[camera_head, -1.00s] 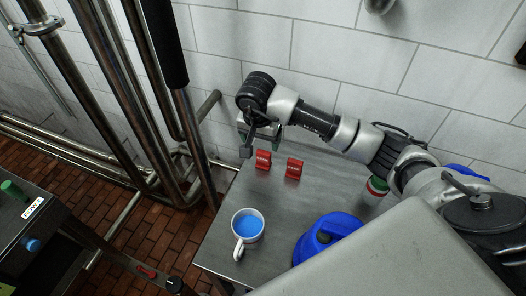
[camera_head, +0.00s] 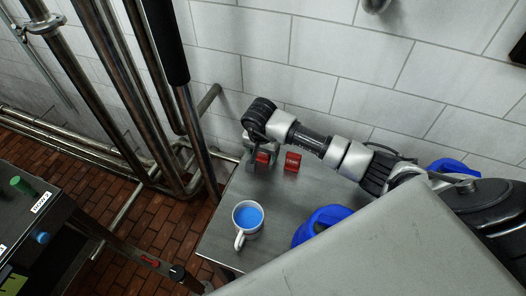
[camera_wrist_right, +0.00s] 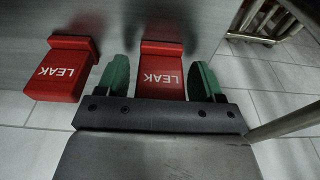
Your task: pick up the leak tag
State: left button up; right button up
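Two red leak tags with white "LEAK" lettering stand on the steel table near the wall. One leak tag (camera_head: 263,157) is partly hidden by my right gripper (camera_head: 257,162) in the head view. In the right wrist view, this tag (camera_wrist_right: 161,75) lies between the green fingers of my right gripper (camera_wrist_right: 160,82). The fingers are open, with a gap on each side of the tag. The other leak tag (camera_head: 292,162) stands just to the right in the head view and left of the fingers in the wrist view (camera_wrist_right: 64,72). My left gripper is not in view.
On the steel table (camera_head: 218,228), a white mug (camera_head: 247,221) with blue contents stands at the front. A blue container (camera_head: 318,224) is to its right, partly hidden. Metal pipes (camera_head: 185,130) run left of the table, and the tiled wall (camera_head: 300,60) is behind.

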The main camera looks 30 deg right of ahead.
jog(key=c, duration=0.8)
jog(key=shift+r, duration=0.15)
